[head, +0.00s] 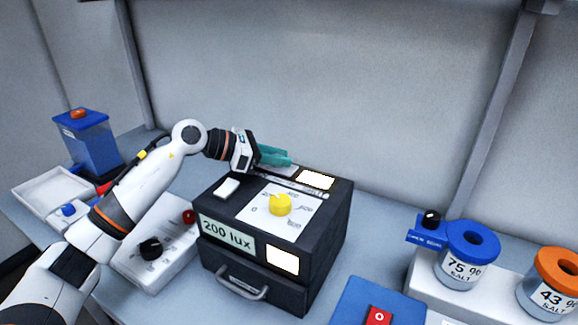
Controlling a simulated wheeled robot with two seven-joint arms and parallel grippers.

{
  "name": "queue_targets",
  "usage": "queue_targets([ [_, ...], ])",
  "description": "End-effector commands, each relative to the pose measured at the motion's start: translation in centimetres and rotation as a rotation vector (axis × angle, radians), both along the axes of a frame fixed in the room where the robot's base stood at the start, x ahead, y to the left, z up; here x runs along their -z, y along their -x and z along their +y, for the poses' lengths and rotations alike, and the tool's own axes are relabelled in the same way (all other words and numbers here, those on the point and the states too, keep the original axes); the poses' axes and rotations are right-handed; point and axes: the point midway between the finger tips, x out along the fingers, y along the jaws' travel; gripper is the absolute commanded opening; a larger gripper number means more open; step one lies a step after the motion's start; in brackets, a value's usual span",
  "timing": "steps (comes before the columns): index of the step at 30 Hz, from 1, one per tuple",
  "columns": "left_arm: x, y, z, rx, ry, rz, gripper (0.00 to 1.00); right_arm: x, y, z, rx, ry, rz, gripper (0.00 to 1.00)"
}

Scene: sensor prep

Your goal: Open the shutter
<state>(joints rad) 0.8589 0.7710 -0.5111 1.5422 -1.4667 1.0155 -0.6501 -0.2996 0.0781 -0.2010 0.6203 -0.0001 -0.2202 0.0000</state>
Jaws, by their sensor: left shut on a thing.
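A black light box (325,235) labelled "200 lux" stands in the middle of the bench. Its top has a yellow dial knob (280,205), a white switch (228,187), and a bright lit window (317,179) at the back right. A thin grey shutter plate (282,168) lies in a slotted track on the back of the top, left of the lit window. My left gripper (285,158), with teal fingers, comes from the left and is shut at the shutter's back edge. Its fingers hide the part they hold. My right gripper is not in view.
A control box with a black knob (151,248) and a red button (188,216) stands left of the light box. Salt jars (462,262) stand at the right. A white tray (45,192) lies far left.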

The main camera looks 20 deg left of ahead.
Motion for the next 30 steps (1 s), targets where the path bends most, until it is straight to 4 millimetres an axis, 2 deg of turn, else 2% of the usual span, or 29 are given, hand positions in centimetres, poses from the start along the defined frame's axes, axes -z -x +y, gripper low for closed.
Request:
queue_targets([
  [5,0.0,0.0,-0.1,0.001,0.001,0.002,0.0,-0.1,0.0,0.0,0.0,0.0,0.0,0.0],
  [6,0.0,0.0,-0.1,0.001,0.001,0.002,0.28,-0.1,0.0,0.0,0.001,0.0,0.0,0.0],
  [9,0.0,0.0,-0.1,0.001,0.001,0.002,0.44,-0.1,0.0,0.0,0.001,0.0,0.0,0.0],
  [20,-0.1,0.2,0.3,0.001,0.001,0.001,0.45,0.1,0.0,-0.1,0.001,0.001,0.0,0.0],
  [23,-0.5,0.8,1.2,-0.002,-0.001,0.0,0.45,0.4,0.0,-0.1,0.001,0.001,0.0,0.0],
  [30,-2.2,3.5,5.2,-0.003,-0.003,0.001,0.45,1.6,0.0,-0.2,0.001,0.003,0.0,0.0],
])
